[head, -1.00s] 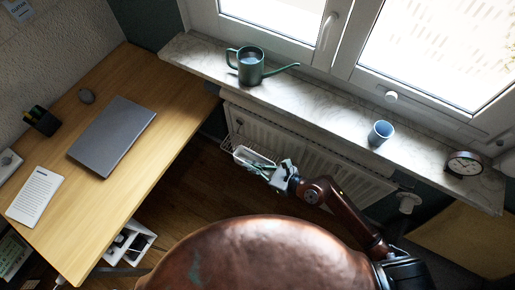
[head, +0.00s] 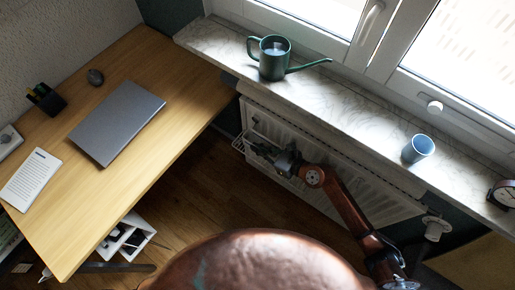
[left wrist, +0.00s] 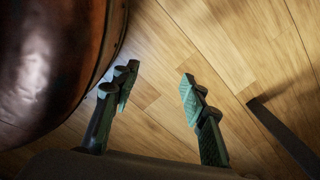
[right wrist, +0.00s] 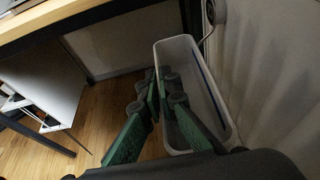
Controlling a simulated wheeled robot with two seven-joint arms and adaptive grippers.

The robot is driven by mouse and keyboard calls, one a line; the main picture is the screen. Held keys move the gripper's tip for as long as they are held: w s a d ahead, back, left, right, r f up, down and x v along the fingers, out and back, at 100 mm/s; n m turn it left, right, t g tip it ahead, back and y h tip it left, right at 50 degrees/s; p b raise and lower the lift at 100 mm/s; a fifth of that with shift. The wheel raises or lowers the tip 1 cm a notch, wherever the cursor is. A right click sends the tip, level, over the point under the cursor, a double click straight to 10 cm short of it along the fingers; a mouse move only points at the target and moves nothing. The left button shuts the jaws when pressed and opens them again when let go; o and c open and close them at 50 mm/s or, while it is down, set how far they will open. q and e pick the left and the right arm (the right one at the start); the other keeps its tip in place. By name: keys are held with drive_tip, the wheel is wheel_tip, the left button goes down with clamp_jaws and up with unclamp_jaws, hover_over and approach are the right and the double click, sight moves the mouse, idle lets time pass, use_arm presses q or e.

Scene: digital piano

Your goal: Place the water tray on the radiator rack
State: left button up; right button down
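The water tray (right wrist: 216,92), a long pale open box, shows in the right wrist view beside the radiator. In the head view my right gripper (head: 268,152) is low against the radiator, at the wire radiator rack (head: 239,144); the gripper mostly hides the tray there. I cannot tell whether the tray rests on the rack. My left gripper (left wrist: 157,80) is open and empty above the wooden floor.
The radiator (head: 340,178) stands under the marble sill (head: 340,102), which bears a green watering can (head: 273,60), a blue cup (head: 417,149) and a clock (head: 503,194). The wooden desk (head: 150,140) with a laptop (head: 117,122) is at left. Floor between is clear.

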drive_tip(key=shift+w+f+b, duration=0.45)
drive_tip(key=shift+w+f, duration=0.25)
drive_tip(key=shift+f, duration=0.1)
wheel_tip(320, 180, down, 3)
drive_tip(key=shift+w+f+b, duration=0.15)
drive_tip(key=shift+f+b, duration=0.05)
drive_tip(key=shift+b, duration=0.85)
use_arm(q)
drive_tip(key=w+d+r, duration=0.1)
drive_tip(key=w+r, duration=0.5)
drive_tip(key=shift+w, duration=0.2)
drive_tip(key=shift+r, duration=0.15)
use_arm(e)
drive_tip(key=shift+f, duration=0.1)
drive_tip(key=c, duration=2.6)
unclamp_jaws()
use_arm(q)
drive_tip(key=shift+w+d, duration=0.1)
use_arm(e)
drive_tip(key=o, duration=0.4)
drive_tip(key=shift+o, duration=0.2)
